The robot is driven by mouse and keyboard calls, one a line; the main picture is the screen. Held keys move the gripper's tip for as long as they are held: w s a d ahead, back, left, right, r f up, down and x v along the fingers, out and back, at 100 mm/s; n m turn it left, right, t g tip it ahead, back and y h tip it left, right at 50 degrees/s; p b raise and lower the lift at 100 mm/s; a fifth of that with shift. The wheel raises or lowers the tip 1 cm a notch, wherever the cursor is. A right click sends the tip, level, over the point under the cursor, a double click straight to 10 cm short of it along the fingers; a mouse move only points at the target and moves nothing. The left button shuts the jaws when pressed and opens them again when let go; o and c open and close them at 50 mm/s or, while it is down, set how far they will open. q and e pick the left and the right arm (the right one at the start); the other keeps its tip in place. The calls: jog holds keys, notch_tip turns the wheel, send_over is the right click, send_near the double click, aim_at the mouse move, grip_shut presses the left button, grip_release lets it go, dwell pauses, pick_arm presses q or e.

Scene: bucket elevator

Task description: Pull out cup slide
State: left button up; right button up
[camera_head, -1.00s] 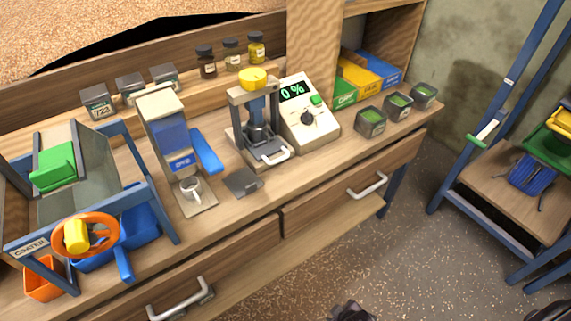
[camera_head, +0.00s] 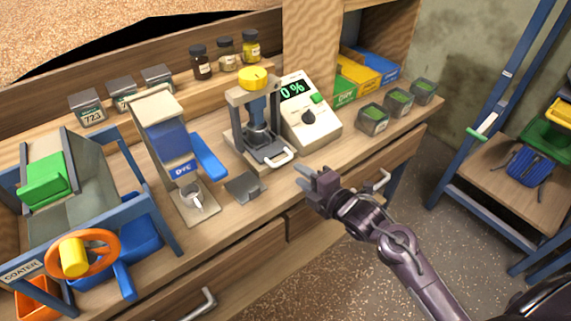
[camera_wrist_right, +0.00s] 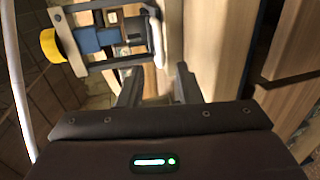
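The press (camera_head: 258,122) with a yellow knob on top stands on the bench in the head view. A dark cup sits low in its frame, on a slide with a pale handle (camera_head: 281,159) at the front. My right gripper (camera_head: 308,178) is just to the right of and in front of the handle, apart from it. In the right wrist view the two fingers (camera_wrist_right: 158,88) are spread with nothing between them, and the press (camera_wrist_right: 100,40) lies beyond them at the upper left. My left gripper is not in view.
A control box (camera_head: 307,115) reading 0 % stands right of the press. A dispenser with a blue lever (camera_head: 208,158) and a small dark plate (camera_head: 243,187) are to the left. Drawer handles (camera_head: 378,182) stick out below the bench edge.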

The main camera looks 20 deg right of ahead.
aim_at(283, 163)
jog(key=x, duration=0.7)
jog(key=shift+w+a+p, duration=0.1)
jog(key=shift+w+p, duration=0.15)
jog(key=shift+p, duration=0.1)
grip_shut()
